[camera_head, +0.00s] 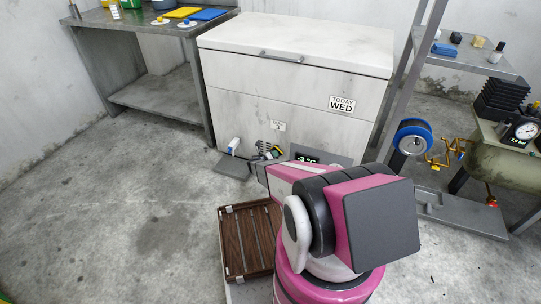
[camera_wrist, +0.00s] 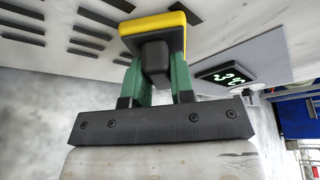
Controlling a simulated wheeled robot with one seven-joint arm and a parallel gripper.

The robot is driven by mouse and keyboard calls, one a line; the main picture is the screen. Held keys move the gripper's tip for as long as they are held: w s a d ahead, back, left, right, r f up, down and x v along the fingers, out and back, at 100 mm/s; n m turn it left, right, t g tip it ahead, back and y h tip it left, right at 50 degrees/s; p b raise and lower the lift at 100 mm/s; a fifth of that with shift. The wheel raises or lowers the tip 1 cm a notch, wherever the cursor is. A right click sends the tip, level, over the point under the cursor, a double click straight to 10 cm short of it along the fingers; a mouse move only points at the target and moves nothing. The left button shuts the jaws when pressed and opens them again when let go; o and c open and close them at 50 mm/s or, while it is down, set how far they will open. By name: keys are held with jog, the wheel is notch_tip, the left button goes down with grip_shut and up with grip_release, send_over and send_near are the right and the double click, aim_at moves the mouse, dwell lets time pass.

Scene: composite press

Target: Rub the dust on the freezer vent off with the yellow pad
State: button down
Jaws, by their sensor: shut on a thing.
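The yellow pad (camera_wrist: 152,30) has a black block handle (camera_wrist: 154,60). My gripper (camera_wrist: 156,82), with green fingers, is shut on that handle in the wrist view. The pad is at the freezer front, beside the right end of the dark vent slots (camera_wrist: 88,42); I cannot tell if it touches.
A lit display (camera_wrist: 228,75) is right of the pad. A brown slatted case (camera_head: 247,240) lies on the floor left of my arm. A metal table (camera_head: 150,85) stands left of the freezer. A shelf rack (camera_head: 465,58) and a tank (camera_head: 495,150) are at right.

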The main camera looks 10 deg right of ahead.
jog(key=shift+s, duration=0.2)
jog(key=s+a, duration=0.2)
jog(key=s, duration=0.1)
jog(key=s+a, duration=0.1)
jog(key=s, duration=0.1)
jog(key=shift+a+f, duration=0.2)
dwell(0.4)
